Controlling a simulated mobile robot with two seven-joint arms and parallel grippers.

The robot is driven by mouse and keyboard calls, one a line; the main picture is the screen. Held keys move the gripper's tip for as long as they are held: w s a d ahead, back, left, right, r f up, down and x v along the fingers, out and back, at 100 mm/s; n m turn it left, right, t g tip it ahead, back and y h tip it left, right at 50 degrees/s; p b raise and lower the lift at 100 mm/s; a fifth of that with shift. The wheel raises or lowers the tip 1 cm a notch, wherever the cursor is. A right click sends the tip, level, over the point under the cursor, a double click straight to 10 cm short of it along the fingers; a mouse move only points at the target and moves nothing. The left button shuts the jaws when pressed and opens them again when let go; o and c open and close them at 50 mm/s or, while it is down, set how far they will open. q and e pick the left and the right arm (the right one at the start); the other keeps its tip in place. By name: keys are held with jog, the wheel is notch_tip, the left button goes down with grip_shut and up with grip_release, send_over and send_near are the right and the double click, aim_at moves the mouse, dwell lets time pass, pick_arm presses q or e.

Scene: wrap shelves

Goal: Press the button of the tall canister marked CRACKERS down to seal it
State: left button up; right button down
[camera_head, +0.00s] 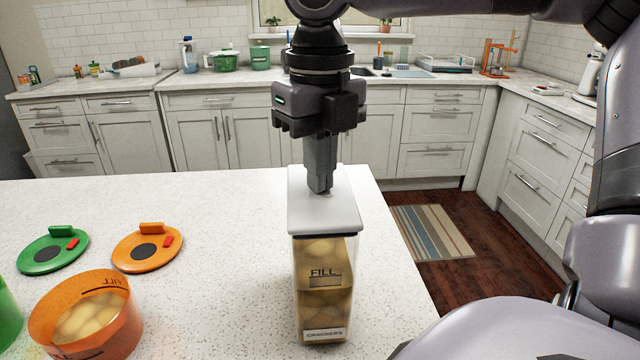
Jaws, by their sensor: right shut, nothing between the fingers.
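The tall clear canister (322,285) stands upright near the right end of the white speckled counter. It holds tan round crackers and has a FILL mark and a CRACKERS label (324,334) at its foot. Its white lid (324,216) sits on top. My right gripper (320,188) points straight down over the lid, its fingers shut and empty. The fingertips are at the middle of the lid and seem to touch it. The button is hidden under or behind the fingertips, so I cannot tell its height. My left gripper is not in view.
An orange round container (88,318) with crackers stands at the left front, and part of a green container (6,318) shows at the left edge. An orange lid (165,256) and a green lid (38,262) lie flat behind them. The counter (220,260) between is clear.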

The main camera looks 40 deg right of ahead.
notch_tip(320, 180, up, 8)
jog(key=p, duration=0.5)
jog(key=shift+f+p, duration=0.25)
jog(key=shift+p, duration=0.05)
dwell(0.5)
